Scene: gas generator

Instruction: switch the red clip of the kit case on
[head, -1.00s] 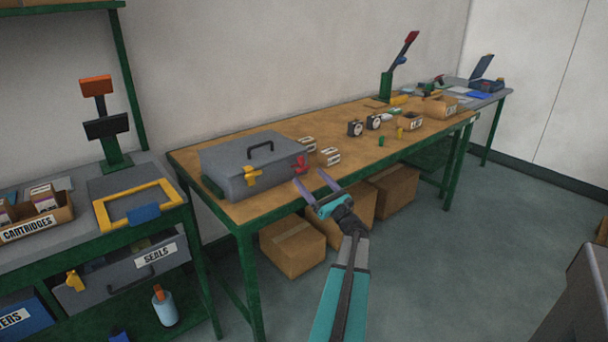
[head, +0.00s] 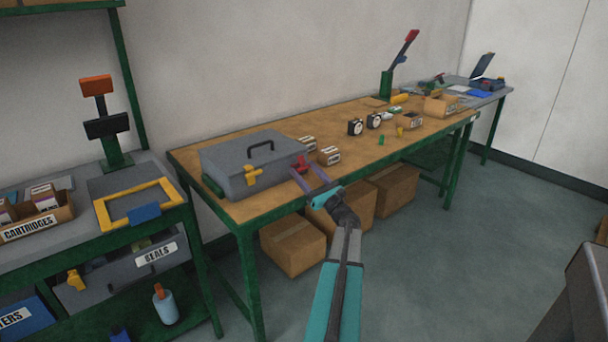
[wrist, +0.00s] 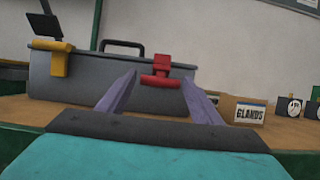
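The grey kit case (head: 225,163) sits closed on the left end of the wooden workbench, with a black handle on its lid. Its red clip (head: 301,164) is at the right of the front face. In the wrist view the red clip (wrist: 160,72) shows straight ahead, between and beyond my fingertips. A yellow clip (head: 252,175) is at the left of the front face; it also shows in the wrist view (wrist: 54,56). My gripper (head: 307,176) is open and empty, its purple fingers pointing at the red clip. I cannot tell whether a finger touches it.
The wooden workbench (head: 270,205) has small boxes (head: 329,155) right of the case, one labelled GLANDS (wrist: 250,112) in the wrist view. Dials (head: 355,127) stand farther right. Cardboard boxes (head: 293,245) sit under the bench. A green-framed side bench (head: 75,243) stands at the left.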

